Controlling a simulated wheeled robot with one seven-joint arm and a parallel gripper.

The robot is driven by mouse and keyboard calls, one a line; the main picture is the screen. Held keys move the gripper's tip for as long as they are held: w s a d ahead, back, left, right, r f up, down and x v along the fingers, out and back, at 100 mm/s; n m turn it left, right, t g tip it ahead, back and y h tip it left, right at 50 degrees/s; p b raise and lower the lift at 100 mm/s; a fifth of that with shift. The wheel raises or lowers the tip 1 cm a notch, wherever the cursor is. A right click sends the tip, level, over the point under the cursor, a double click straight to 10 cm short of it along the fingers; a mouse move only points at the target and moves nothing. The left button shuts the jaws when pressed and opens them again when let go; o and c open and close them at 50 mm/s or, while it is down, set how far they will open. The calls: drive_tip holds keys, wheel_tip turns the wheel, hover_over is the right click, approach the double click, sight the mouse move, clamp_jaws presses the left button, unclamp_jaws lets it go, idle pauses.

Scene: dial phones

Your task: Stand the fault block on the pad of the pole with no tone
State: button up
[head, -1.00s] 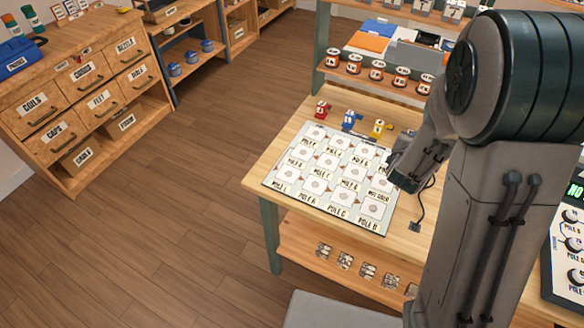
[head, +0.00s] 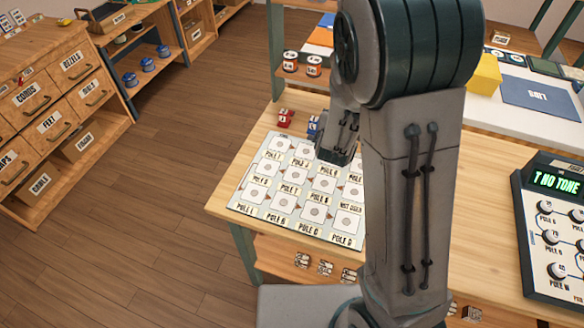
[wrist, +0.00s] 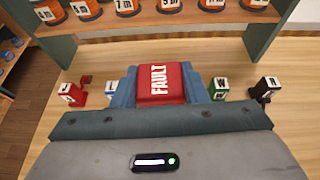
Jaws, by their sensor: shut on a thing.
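The red fault block (wrist: 160,84) lies between the two fingers of my gripper (wrist: 160,92) in the wrist view, its FAULT label showing. My gripper is shut on it. In the head view my gripper (head: 336,150) is over the back right part of the white pole board (head: 232,207); the block is hidden there. The board has rows of square pads with pole labels; a front pad is marked POLE D (head: 345,221). My arm hides some pads. The tester (head: 540,288) at the right has a green display (head: 556,183) reading "T NO TONE", partly cut off.
Small lettered blocks stand behind the board, including a red one (head: 285,118) and a blue one (head: 313,127). A green one (wrist: 222,92) and a dark one (wrist: 264,92) show in the wrist view. The bench (head: 490,150) is clear between my arm and the tester.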

drive_tip(key=shift+s+a+r, duration=0.1)
drive_tip(key=shift+s+a, duration=0.1)
drive_tip(key=shift+s, duration=0.2)
drive_tip(key=s+a+r+m+g+h+p, duration=0.1)
drive_tip(key=s+m+h, duration=0.2)
drive_tip(key=s, duration=0.3)
drive_tip(key=s+a+m+g+h+p, duration=0.1)
drive_tip(key=s+m+g+h+p, duration=0.1)
drive_tip(key=s, duration=0.3)
drive_tip(key=w+a+f, duration=0.1)
drive_tip(key=a+f, duration=0.1)
drive_tip(key=a, duration=0.1)
drive_tip(key=w+a+f+p, duration=0.1)
drive_tip(key=a+f, duration=0.1)
drive_tip(key=a, duration=0.2)
drive_tip(key=w+a+f, duration=0.1)
drive_tip(key=a+f, duration=0.1)
drive_tip(key=a, duration=0.1)
drive_tip(key=shift+w+a+f+p, duration=0.2)
drive_tip(key=shift+a+f+p, duration=0.1)
drive_tip(key=shift+f+p, duration=0.1)
drive_tip(key=shift+a+f, duration=0.1)
drive_tip(key=shift+f, duration=2.05)
drive_tip(key=shift+f, duration=0.2)
drive_tip(key=o, duration=1)
drive_tip(key=shift+r, duration=0.1)
